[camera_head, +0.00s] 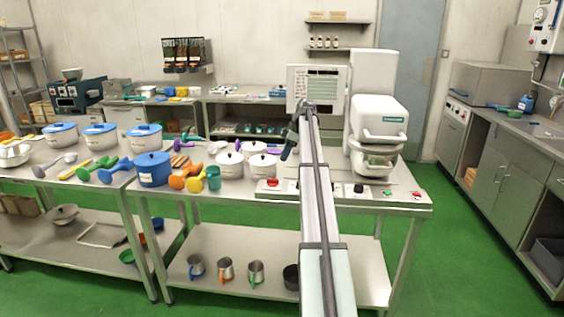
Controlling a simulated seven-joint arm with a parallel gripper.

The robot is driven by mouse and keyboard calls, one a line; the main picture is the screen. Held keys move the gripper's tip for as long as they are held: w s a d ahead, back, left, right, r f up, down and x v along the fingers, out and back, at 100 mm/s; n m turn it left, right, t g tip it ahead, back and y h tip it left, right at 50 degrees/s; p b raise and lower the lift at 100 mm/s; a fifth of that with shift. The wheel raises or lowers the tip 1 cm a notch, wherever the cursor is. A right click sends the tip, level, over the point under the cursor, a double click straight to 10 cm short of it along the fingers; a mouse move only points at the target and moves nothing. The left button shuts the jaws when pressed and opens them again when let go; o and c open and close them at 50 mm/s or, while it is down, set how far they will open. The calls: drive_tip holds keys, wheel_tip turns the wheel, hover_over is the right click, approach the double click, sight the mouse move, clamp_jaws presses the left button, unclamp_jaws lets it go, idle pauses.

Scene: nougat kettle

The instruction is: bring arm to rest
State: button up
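My arm (316,215) reaches from the bottom of the view, right of centre, up over the steel table (222,206). My gripper (287,150) is small and dark at its far end. It hangs tilted down to the left, in front of a pale panel and to the left of a white machine (378,125). It seems to be above the table top, to the right of the white lidded pots (262,163). Its fingers are too small to tell whether they are open or shut, and I see nothing clearly held.
Blue-lidded pots (144,138), a blue pot (153,170), a green cup (213,178) and coloured ladles crowd the left side. A red-button control box (273,187) sits at the front edge beside my arm. Metal mugs (226,269) stand on the lower shelf. Green floor is open to the right.

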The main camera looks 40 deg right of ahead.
drive_tip(key=shift+s+d+r, duration=0.15)
drive_tip(key=shift+r, duration=0.2)
idle(0.4)
